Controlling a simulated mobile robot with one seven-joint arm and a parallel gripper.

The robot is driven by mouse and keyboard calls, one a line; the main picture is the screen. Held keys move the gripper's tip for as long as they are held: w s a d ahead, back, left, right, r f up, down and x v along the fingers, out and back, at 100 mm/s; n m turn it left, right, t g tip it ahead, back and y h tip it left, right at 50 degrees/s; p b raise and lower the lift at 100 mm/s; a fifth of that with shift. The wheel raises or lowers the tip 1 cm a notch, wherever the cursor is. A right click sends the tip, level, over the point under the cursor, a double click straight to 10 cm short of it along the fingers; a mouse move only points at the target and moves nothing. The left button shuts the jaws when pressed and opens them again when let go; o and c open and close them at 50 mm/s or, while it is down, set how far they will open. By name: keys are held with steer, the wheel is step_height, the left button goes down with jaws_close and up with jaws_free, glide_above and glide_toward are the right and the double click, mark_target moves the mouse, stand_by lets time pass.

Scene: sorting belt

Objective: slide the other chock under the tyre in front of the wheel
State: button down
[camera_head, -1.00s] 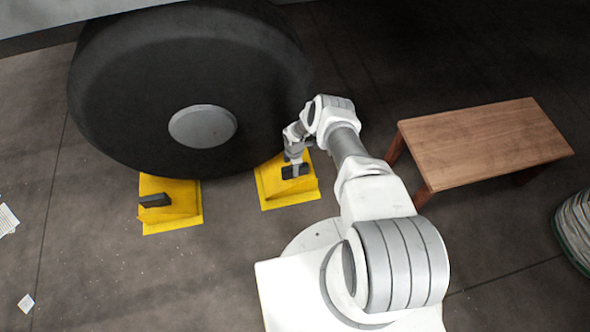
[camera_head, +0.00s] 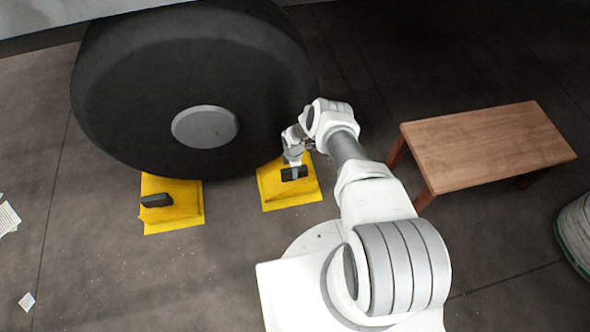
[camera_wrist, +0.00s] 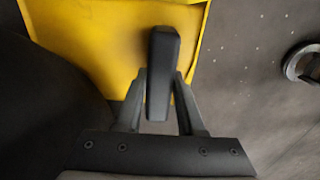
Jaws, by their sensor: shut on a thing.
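Two yellow chocks with black handles are on the floor at the big black tyre (camera_head: 110,80). The right chock (camera_head: 305,193) lies at the tyre's lower right; its inner edge is close to the rubber, and I cannot tell whether they touch. My gripper (camera_head: 294,174) is shut on this chock's black handle (camera_wrist: 163,65). In the wrist view the two fingers (camera_wrist: 159,98) stand on either side of the handle, with the yellow chock plate (camera_wrist: 80,35) beyond and the dark tyre at the left. The left chock (camera_head: 178,211) sits at the tyre's lower left, its handle free.
A wooden bench (camera_head: 485,150) stands to the right of my arm. A round bundle (camera_head: 576,230) lies at the right edge. Paper sheets (camera_head: 8,218) lie on the floor at the left. The floor in front of the chocks is clear.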

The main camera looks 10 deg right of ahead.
steer(key=shift+w+a+f, duration=0.1)
steer(key=shift+f, duration=0.2)
stand_by(0.8)
steer(key=shift+c, duration=2.2)
jaws_free()
steer(key=shift+f, duration=0.1)
step_height(320, 180, up, 18)
steer(key=p, duration=0.7)
steer(key=shift+f, duration=0.25)
